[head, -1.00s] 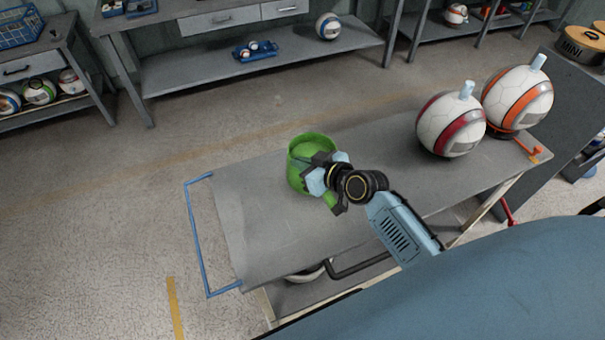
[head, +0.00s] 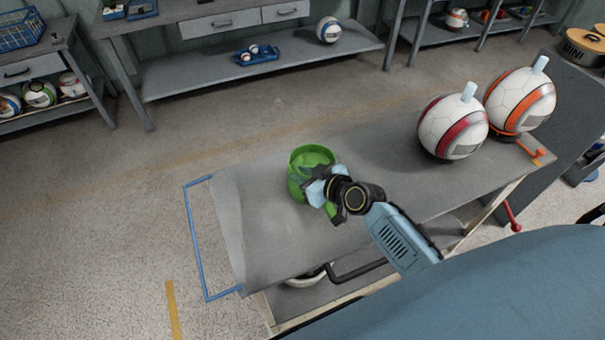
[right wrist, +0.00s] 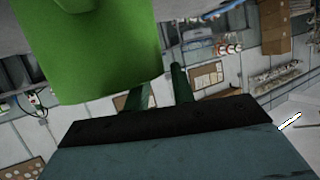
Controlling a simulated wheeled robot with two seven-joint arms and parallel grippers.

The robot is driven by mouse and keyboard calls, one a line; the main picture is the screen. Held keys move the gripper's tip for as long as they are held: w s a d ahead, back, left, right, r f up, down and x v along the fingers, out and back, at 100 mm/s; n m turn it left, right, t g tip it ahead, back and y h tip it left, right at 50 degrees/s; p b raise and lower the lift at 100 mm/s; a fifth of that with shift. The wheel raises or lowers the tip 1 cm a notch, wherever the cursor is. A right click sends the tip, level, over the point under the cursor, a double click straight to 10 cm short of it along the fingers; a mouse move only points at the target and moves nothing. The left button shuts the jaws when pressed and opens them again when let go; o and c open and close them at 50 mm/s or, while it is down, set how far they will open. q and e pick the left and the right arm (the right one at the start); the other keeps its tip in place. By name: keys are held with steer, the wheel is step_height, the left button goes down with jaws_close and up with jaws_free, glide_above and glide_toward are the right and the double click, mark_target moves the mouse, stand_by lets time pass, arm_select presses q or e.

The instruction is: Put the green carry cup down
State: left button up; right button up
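The green carry cup (head: 298,186) is upright over the left part of the grey cart top, with its open mouth facing up. I cannot tell whether its base touches the surface. My right gripper (head: 318,184) is at the cup's near right side and appears shut on it; the fingers partly hide the cup. In the right wrist view the cup (right wrist: 95,55) fills the upper left, close to the gripper, and the fingertip contact is not clear. My left gripper is not in view.
The grey cart top (head: 265,245) has a blue handle frame (head: 195,240) at its left end. A red-striped ball (head: 452,128) and an orange-striped ball (head: 520,100) stand at its right end. Bare surface lies around the cup.

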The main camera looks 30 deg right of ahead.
steer(key=v, duration=1.2)
steer(key=shift+p, duration=0.4)
